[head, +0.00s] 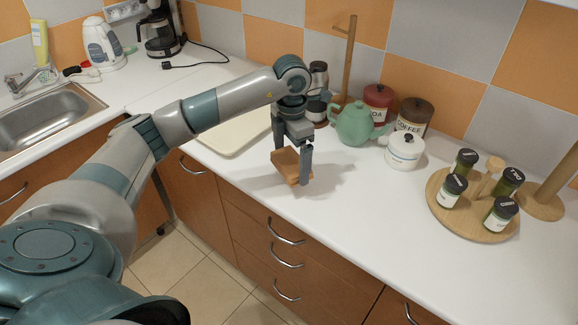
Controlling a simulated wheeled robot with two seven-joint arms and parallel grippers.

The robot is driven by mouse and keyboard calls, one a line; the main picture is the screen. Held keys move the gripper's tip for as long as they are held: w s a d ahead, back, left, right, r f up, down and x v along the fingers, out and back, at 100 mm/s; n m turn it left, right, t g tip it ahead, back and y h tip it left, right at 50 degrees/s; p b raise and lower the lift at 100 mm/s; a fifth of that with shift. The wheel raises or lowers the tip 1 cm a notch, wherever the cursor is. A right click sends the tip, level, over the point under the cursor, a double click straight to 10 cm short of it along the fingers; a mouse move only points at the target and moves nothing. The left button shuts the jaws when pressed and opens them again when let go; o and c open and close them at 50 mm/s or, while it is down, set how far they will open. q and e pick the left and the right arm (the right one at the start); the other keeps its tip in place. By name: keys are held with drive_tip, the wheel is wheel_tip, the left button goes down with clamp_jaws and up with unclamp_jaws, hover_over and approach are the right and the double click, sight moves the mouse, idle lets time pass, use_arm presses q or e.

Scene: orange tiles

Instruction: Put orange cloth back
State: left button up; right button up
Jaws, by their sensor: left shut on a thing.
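An orange-brown folded cloth (287,166) hangs between the fingers of my left gripper (292,168), in the middle of the head view. The gripper points down and is shut on the cloth, over the front part of the white counter (345,215). A shadow lies on the counter beside it; I cannot tell how far the cloth is above the surface. The fingers hide part of the cloth. My right gripper is not in view.
A cream tray (232,138) lies behind my left arm. A green teapot (355,125), a white lidded pot (404,150) and canisters stand behind and right of the gripper. A round wooden spice rack (440,205) stands at right. The sink (45,120) is far left. The front middle counter is clear.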

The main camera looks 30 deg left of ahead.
sight(289, 160)
use_arm(q)
drive_tip(key=shift+a+f, duration=0.25)
drive_tip(key=shift+a, duration=0.15)
drive_tip(key=shift+f+p, duration=0.85)
drive_tip(key=shift+f, duration=1.15)
